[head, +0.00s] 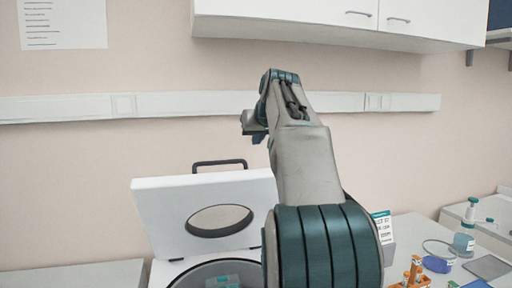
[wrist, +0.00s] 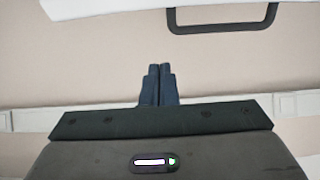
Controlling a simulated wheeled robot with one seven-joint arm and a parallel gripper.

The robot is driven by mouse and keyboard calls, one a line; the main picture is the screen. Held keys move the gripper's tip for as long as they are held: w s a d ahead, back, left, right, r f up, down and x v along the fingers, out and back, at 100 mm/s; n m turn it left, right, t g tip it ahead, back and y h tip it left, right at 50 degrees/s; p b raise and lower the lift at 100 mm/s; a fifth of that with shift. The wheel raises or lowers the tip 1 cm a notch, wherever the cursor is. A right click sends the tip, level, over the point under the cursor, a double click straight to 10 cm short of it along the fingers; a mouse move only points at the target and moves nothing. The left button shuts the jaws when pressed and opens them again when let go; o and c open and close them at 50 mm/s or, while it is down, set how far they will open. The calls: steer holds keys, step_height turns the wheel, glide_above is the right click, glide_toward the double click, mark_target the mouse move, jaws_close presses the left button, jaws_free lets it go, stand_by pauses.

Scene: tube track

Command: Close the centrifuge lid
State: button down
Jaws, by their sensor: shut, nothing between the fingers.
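The centrifuge (head: 160,270) stands at the lower middle of the head view, partly hidden behind my arm. Its white lid (head: 160,215) is raised and tilted back, with an oval window and a dark handle (head: 219,163) on its top edge. The open bowl shows below the lid. My gripper (head: 252,125) is above and slightly right of the handle, apart from it. In the wrist view the dark fingers (wrist: 157,85) are together and empty. The lid's edge (wrist: 90,8) and handle (wrist: 222,27) show at the top of that view, clear of the fingers.
A sign (head: 384,228), an orange rack (head: 412,275) and a wash bottle (head: 466,232) are on the bench right of the centrifuge. A wall cabinet (head: 300,15) hangs above. A white wall rail (head: 180,105) runs behind my gripper. The bench left of the centrifuge looks clear.

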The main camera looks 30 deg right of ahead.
mark_target(254, 170)
steer(key=p+x, duration=0.2)
steer(key=x, duration=0.7)
steer(key=shift+w+a, duration=0.1)
steer(key=s, duration=0.2)
steer(key=f, duration=0.1)
steer(key=shift+s+a+f+b, duration=0.1)
steer(key=shift+s+a+b, duration=0.2)
steer(key=shift+s, duration=0.1)
steer(key=shift+s+f, duration=0.4)
steer(key=shift+s, duration=0.05)
steer(key=shift+a+f, duration=0.1)
